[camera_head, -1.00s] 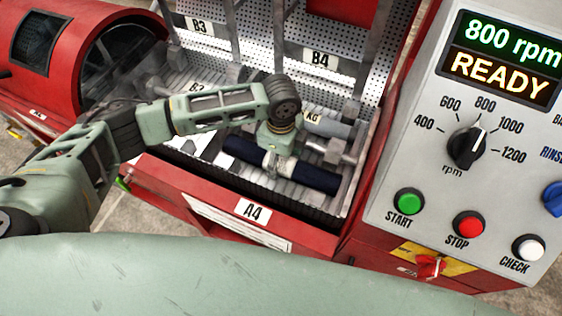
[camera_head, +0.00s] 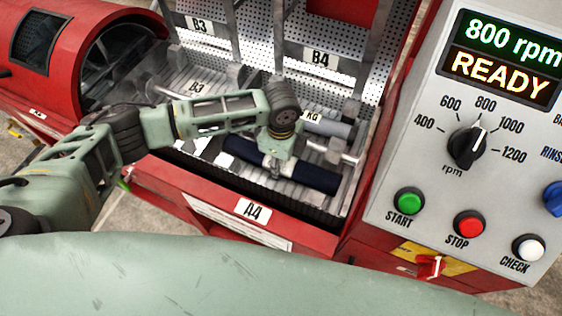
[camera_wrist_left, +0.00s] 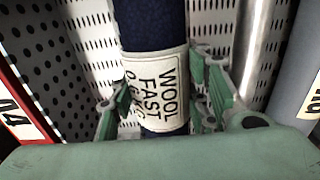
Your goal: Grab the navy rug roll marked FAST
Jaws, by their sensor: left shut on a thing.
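The navy rug roll (camera_head: 316,178) lies across the ribbed tray of the red machine, in the bay behind the A4 plate. In the left wrist view the roll (camera_wrist_left: 153,25) runs upright through the picture, with a cream label (camera_wrist_left: 158,88) reading "WOOL FAST" around it. My left gripper (camera_head: 274,167) comes down over the middle of the roll and hides most of the label in the head view. In the left wrist view its fingers (camera_wrist_left: 160,105) sit on both sides of the roll at the label, shut on it. My right gripper is not in view.
A grey roll (camera_head: 328,124) with a tag lies just behind the navy one. Upright metal dividers and a perforated back wall stand behind. The red front edge with the A4 plate (camera_head: 252,211) is in front. A control panel (camera_head: 400,170) reading READY stands at the right.

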